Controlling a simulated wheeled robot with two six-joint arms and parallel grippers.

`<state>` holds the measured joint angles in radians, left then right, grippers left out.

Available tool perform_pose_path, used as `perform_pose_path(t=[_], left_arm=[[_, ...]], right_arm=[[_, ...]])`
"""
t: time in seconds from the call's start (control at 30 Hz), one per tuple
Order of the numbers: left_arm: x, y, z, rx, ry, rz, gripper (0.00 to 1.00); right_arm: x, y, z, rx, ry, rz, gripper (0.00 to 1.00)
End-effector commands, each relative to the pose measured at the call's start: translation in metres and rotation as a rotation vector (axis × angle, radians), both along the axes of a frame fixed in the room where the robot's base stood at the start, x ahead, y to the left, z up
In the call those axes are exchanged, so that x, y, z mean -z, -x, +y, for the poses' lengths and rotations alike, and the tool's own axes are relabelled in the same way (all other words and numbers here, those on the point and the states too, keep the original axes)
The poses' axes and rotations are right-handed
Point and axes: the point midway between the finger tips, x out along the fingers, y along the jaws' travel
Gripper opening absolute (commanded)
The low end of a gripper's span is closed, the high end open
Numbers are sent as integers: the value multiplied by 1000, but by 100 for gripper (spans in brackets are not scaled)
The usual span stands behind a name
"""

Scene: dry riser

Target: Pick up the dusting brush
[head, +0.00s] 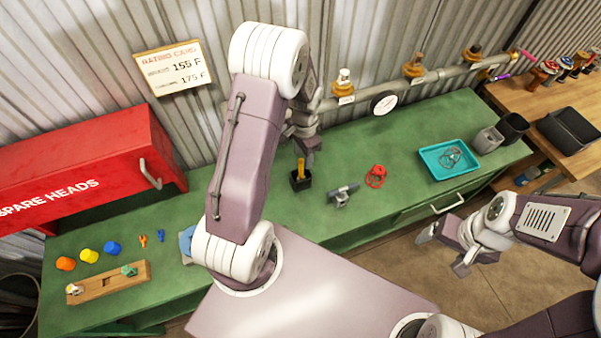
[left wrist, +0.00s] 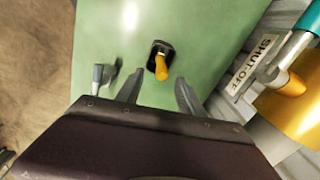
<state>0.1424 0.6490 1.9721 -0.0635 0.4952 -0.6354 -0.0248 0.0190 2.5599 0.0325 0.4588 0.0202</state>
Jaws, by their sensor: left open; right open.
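The likely dusting brush (head: 300,166) has a yellow handle and stands upright in a small black holder (head: 300,182) on the green bench. Its bristles are hidden in the holder. In the left wrist view the yellow handle (left wrist: 161,68) points towards the camera, just beyond the gap between my fingers. My left gripper (left wrist: 158,88) is open and empty above the brush. In the head view it shows close to the brush, partly hidden behind my arm. My right gripper (head: 455,248) is open and empty, off the bench's front edge at the right.
A grey clamp-like tool (head: 342,194) and a red coiled item (head: 376,177) lie right of the brush. A teal tray (head: 432,172) is further right. A pipe with valves (head: 434,76) runs along the wall behind. A red cabinet (head: 90,165) stands left. Bare bench lies around the holder.

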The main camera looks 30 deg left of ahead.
Motion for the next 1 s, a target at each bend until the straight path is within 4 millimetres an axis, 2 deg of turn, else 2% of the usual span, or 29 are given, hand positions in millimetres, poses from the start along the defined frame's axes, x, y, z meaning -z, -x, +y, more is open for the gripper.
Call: perform_pose_path(t=[0.17,0.3,0.53,0.57,0.7,1.0], left_arm=[[28,4,8,-2,1,8,45],[47,2,8,0,1,3,45],[50,1,8,0,0,1,45],[50,1,8,0,0,1,39],[50,2,8,0,0,1,0],[49,1,8,0,0,0,0]], right_arm=[[-12,0,0,0,0,0,80],[-12,0,0,0,0,0,80],[-12,0,0,0,0,0,80],[-12,0,0,0,0,0,80],[-12,0,0,0,0,0,80],[-11,0,0,0,0,0,80]])
